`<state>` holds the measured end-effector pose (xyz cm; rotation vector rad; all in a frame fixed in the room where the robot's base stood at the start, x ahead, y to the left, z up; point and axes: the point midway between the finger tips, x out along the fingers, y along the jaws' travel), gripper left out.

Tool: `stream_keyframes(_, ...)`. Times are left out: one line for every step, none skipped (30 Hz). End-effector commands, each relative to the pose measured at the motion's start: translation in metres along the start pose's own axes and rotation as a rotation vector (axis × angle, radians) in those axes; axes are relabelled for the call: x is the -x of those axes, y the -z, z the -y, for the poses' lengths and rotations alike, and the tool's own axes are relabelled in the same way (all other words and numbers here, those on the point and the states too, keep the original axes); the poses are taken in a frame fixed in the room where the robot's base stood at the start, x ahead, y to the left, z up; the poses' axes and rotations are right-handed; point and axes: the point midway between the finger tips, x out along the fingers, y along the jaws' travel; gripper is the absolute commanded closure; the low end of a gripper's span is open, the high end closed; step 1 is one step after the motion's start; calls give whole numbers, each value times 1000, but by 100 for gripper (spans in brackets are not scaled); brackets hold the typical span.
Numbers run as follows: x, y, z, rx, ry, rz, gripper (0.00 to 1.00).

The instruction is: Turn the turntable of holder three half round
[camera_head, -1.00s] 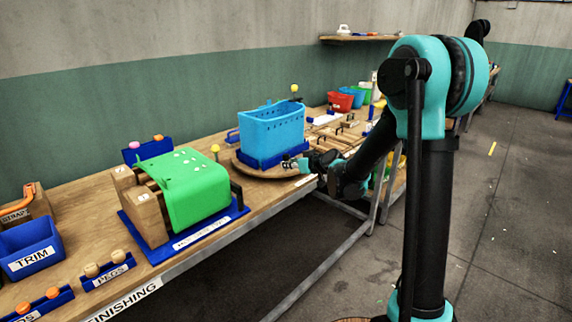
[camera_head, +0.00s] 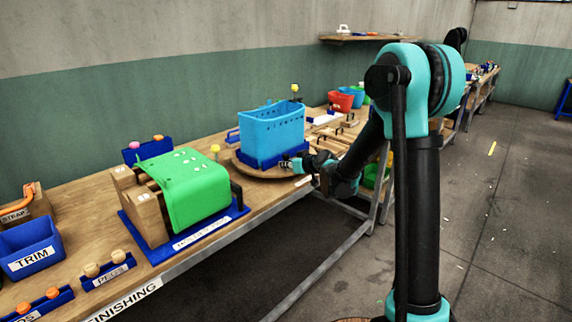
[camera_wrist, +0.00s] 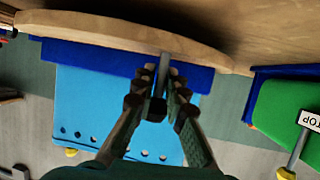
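The round wooden turntable (camera_head: 262,172) stands on the bench and carries a blue holder (camera_head: 262,161) with a light-blue perforated basket (camera_head: 272,128) upright in it. My gripper (camera_head: 288,164) is at the front right of the holder, just above the turntable's rim. In the wrist view the turntable (camera_wrist: 125,28) and basket (camera_wrist: 85,110) appear upside down. There my gripper (camera_wrist: 160,92) has its fingers close together on both sides of a grey bar-like handle (camera_wrist: 165,65), seemingly clamped on it. The fingertips' exact contact is partly hidden.
A green draped piece (camera_head: 190,188) on a wooden form stands to the left of the turntable. A blue TRIM bin (camera_head: 32,248) is at the front left. Red and blue bins (camera_head: 340,101) stand farther along the bench. Open floor lies to the right.

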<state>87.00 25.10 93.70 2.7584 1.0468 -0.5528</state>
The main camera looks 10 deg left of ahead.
Motion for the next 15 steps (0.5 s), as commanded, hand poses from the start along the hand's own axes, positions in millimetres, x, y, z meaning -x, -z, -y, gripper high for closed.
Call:
stream_keyframes(0,2,-1,-2,-2,-3,100)
stream_keyframes(0,2,-1,-2,-2,-4,100)
stream_keyframes(0,2,-1,-2,-3,-4,100)
stream_keyframes(0,2,-1,-2,-3,-4,100)
stream_keyframes(0,2,-1,-2,-3,-5,100)
stream_keyframes(0,2,-1,-3,-3,-5,100)
stream_keyframes(0,3,-1,-3,-3,-5,100)
stream_keyframes(0,3,-1,-3,-4,-5,100)
stream_keyframes(-1,3,-2,-3,-4,-6,100)
stream_keyframes(-1,3,-2,-3,-3,-6,100)
stream_keyframes(0,3,-2,-3,-3,-6,100)
stream_keyframes(0,3,-3,-3,-1,-7,100)
stream_keyframes(0,3,-4,-2,1,-7,100)
stream_keyframes(0,3,-4,-1,3,-7,100)
stream_keyframes(0,3,-5,2,9,-7,100)
